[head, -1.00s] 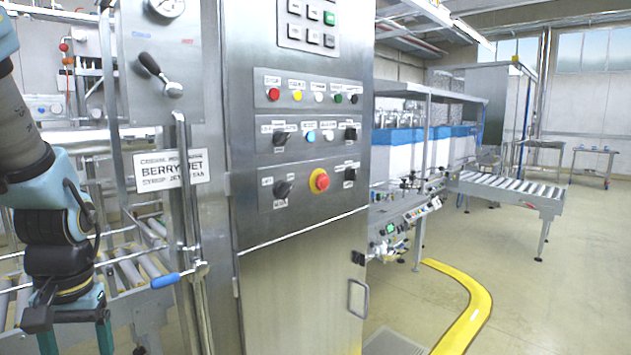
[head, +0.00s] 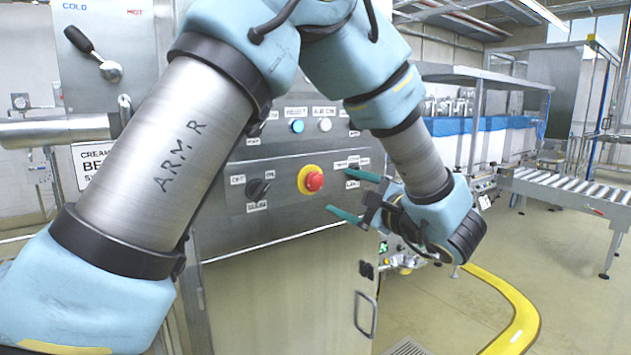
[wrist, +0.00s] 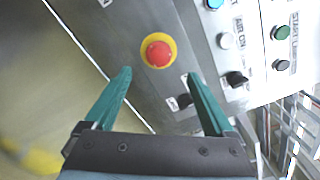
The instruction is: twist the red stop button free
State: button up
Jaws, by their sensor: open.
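The red stop button (head: 313,181) sits on a yellow ring on the front of the steel control cabinet (head: 290,290). In the wrist view the red button (wrist: 158,54) is ahead of my fingertips, a little above the middle of the gap between them. My gripper (head: 345,196) is just right of the button in the head view, its two green fingers spread apart and pointing towards the panel. The gripper also shows in the wrist view (wrist: 160,80), open, with nothing between the fingers. The fingers are apart from the button.
A black rotary switch (head: 257,189) is left of the button. Another black knob (wrist: 236,79) shows right of it in the wrist view. A blue button (head: 297,126) and a white button (head: 324,124) are above. A cabinet handle (head: 365,313) is below.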

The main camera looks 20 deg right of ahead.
aim_at(317, 182)
jog(key=w+p, duration=0.1)
jog(key=w, duration=0.2)
jog(key=w+a+p, duration=0.1)
jog(key=w, duration=0.2)
jog(key=w+a+p, duration=0.1)
jog(key=w, duration=0.2)
jog(key=shift+w, duration=0.15)
jog(key=c, duration=1.4)
